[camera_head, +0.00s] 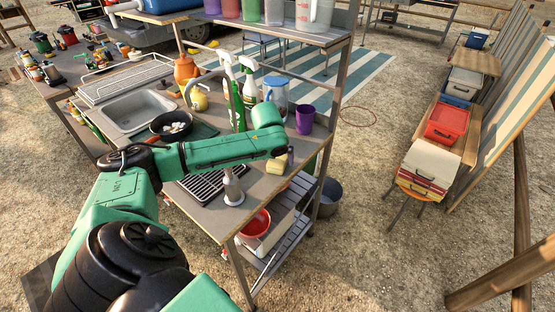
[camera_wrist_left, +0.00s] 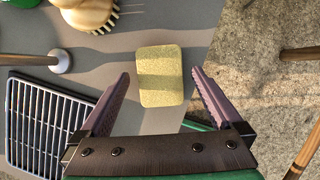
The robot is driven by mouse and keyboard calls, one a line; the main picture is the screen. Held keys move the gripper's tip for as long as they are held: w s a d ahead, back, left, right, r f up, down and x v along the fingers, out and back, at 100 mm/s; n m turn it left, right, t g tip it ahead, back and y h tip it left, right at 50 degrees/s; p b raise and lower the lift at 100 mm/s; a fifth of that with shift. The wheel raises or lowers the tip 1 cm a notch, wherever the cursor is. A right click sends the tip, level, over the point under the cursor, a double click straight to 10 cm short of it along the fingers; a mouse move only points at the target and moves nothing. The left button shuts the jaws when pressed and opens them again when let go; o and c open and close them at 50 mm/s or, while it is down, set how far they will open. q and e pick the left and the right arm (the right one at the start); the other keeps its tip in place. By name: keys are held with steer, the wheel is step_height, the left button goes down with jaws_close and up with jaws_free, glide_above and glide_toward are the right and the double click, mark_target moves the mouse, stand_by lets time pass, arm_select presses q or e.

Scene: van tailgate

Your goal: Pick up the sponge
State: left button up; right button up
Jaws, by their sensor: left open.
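The sponge (camera_wrist_left: 160,76) is a pale yellow block lying flat on the grey worktop. In the left wrist view it lies between the two fingers of my left gripper (camera_wrist_left: 161,80), with a gap on each side. In the head view the sponge (camera_head: 276,165) shows near the front right edge of the worktop, just below the end of my left arm. My left gripper is open and empty, pointing down over the sponge. Its fingers are mostly hidden by my arm in the head view. My right gripper is not in view.
The worktop's edge (camera_wrist_left: 205,50) runs close to the sponge's right. A black drying rack (camera_wrist_left: 40,118) and a wooden brush (camera_wrist_left: 88,14) lie nearby. A purple cup (camera_head: 305,119) and a pitcher (camera_head: 275,92) stand behind. A red bowl (camera_head: 255,223) is on the lower shelf.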

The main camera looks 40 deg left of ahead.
mark_target(277, 161)
arm_select(q)
steer(key=shift+w+f, duration=0.1)
steer(key=shift+f, duration=0.1)
steer(key=shift+r, duration=0.1)
steer(key=c, duration=1.5)
steer(key=shift+r, duration=0.1)
step_height(277, 161, up, 20)
steer(key=shift+f, duration=0.1)
